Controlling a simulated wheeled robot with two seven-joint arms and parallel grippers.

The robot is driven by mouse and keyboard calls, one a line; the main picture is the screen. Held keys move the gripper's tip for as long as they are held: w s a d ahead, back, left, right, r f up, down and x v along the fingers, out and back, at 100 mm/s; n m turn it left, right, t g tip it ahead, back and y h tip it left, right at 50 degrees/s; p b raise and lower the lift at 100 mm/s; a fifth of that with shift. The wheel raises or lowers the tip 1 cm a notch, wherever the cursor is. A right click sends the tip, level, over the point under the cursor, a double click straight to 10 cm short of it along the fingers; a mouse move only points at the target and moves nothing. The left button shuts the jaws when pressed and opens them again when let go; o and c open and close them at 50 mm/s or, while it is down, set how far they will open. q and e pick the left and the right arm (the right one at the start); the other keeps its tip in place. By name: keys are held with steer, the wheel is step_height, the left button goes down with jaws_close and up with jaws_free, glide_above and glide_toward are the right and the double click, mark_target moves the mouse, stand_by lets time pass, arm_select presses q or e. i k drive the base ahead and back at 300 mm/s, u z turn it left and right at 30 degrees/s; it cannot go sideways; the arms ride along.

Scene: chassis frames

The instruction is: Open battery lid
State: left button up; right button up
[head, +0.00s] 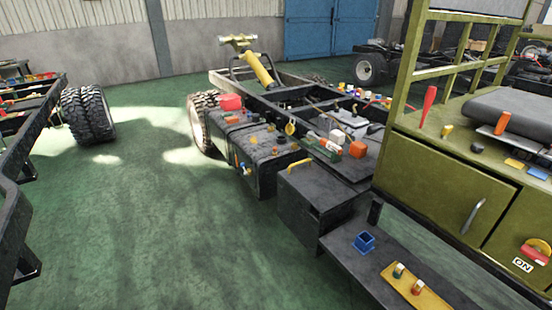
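A dark grey box (305,207) with a flat top (325,180) stands beside the chassis in the middle of the head view. It looks like the battery box, and its top looks closed. A yellow handle (300,165) sits at the top's far left edge. Neither of my grippers shows in the head view, so nothing of mine is seen touching the box.
A low dark step (345,260) in front of the box holds a blue open holder (364,243) and a yellow tray (430,300) with small items. A black tank (258,172) with small parts on it stands behind. The olive cab (445,185) is right. Green floor (150,220) is clear at left.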

mark_target(306, 182)
steer(key=z, duration=0.25)
steer(key=i, duration=0.85)
steer(key=z, duration=0.5)
